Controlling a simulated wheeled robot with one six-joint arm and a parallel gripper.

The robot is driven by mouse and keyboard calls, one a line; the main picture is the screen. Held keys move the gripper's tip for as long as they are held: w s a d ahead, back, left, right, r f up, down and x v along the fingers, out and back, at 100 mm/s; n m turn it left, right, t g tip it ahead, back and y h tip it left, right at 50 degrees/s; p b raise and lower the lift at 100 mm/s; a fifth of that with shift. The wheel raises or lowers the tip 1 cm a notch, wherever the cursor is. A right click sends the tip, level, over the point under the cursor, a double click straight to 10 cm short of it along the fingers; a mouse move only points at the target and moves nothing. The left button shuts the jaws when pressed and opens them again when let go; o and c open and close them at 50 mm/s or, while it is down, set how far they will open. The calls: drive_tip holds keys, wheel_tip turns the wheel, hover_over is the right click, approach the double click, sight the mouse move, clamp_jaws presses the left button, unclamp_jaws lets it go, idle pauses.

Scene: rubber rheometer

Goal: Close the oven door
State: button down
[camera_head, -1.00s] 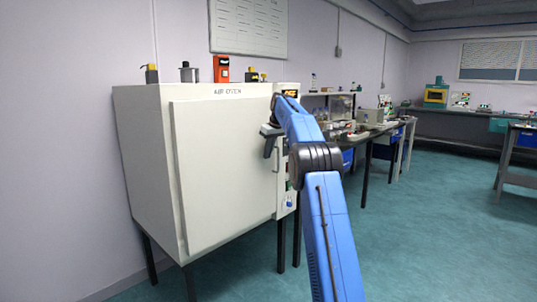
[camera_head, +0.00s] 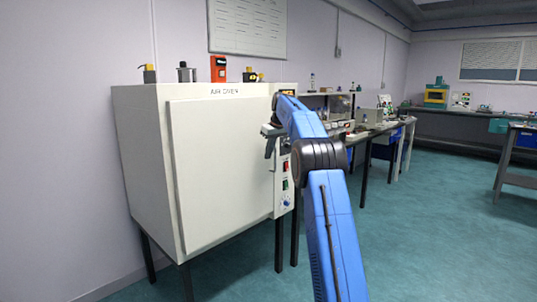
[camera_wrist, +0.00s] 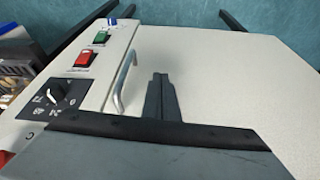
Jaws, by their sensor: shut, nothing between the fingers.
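The white air oven (camera_head: 140,150) stands at the left on dark legs. Its door (camera_head: 222,165) lies against the oven front and looks shut or almost shut; whether a small gap is left I cannot tell. In the wrist view the door (camera_wrist: 235,75) fills the right, with a metal handle (camera_wrist: 122,82) near its edge beside the control panel (camera_wrist: 75,80). My gripper (camera_head: 268,148) is at the door's right edge, in front of it. In the wrist view its fingers (camera_wrist: 159,85) are together and empty, just right of the handle. Whether they touch the door is unclear.
Several small items, including an orange device (camera_head: 218,69), stand on the oven top. A cluttered bench (camera_head: 370,128) stands behind my arm to the right. The teal floor (camera_head: 430,220) at the right is clear.

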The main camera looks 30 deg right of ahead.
drive_tip(key=s+d+v, duration=0.1)
drive_tip(key=v, duration=0.9)
